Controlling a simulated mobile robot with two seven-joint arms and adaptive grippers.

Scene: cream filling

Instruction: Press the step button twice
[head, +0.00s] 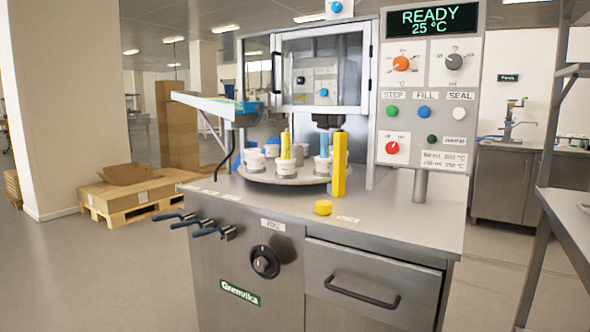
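The step button (392,111) is a round green button under the STEP label on the control panel. It is the leftmost in a row with the blue FILL button (425,112) and the white SEAL button (459,113). Nothing covers it. The panel's display (432,20) reads READY, 25 °C. Neither of my grippers shows in the head view.
The filling machine has a round turntable (300,178) with several white cups. A steel rack (548,150) stands at the right.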

